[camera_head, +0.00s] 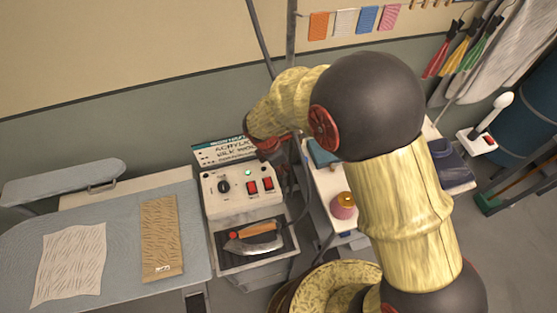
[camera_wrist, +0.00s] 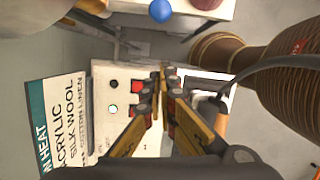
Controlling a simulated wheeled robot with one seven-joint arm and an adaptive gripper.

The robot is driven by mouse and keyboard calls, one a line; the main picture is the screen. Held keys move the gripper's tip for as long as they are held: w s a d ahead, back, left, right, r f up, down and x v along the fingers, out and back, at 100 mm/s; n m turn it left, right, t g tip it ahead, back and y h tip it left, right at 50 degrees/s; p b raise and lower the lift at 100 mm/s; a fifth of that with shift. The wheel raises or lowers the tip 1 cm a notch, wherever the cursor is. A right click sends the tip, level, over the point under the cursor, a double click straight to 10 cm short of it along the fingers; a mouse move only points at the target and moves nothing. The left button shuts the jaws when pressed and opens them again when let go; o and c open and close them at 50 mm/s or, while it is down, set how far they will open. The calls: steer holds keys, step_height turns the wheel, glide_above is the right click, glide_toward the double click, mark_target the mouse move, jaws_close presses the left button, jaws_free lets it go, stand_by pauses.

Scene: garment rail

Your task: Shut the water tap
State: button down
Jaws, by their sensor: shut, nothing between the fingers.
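I cannot make out a water tap in either view. A pale control box (camera_head: 240,198) stands beside the ironing board, with a black knob (camera_head: 224,186), a lit green lamp and two red rocker switches (camera_head: 259,186). My gripper (camera_wrist: 163,72) is shut and empty in the wrist view, with its fingers over the box's panel (camera_wrist: 120,72). In the head view my gripper is small and partly hidden by my wrist, just above the box. I cannot tell whether it touches the box.
A sign (camera_head: 222,152) stands behind the box. An iron (camera_head: 254,240) rests on a dark tray in front. The ironing board (camera_head: 120,250) is at left, a pink spool (camera_head: 343,206) on a shelf at right. A blue ball (camera_wrist: 160,11) shows in the wrist view.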

mark_target(301, 152)
steer(key=shift+w+d+r+p, duration=0.1)
steer(key=shift+w+d+r, duration=0.15)
steer(key=shift+d, duration=0.3)
steer(key=shift+w+d+r+p, duration=0.15)
steer(key=shift+w+d+r, duration=0.15)
steer(key=shift+d, duration=0.2)
steer(key=shift+w+d+r+p, duration=0.1)
steer(key=shift+w+d+r, duration=0.15)
steer(key=shift+d, duration=0.3)
steer(key=shift+d, duration=0.15)
steer(key=shift+s+d+n+p, duration=0.1)
steer(key=shift+d+n+p, duration=0.1)
steer(key=shift+n+p, duration=0.15)
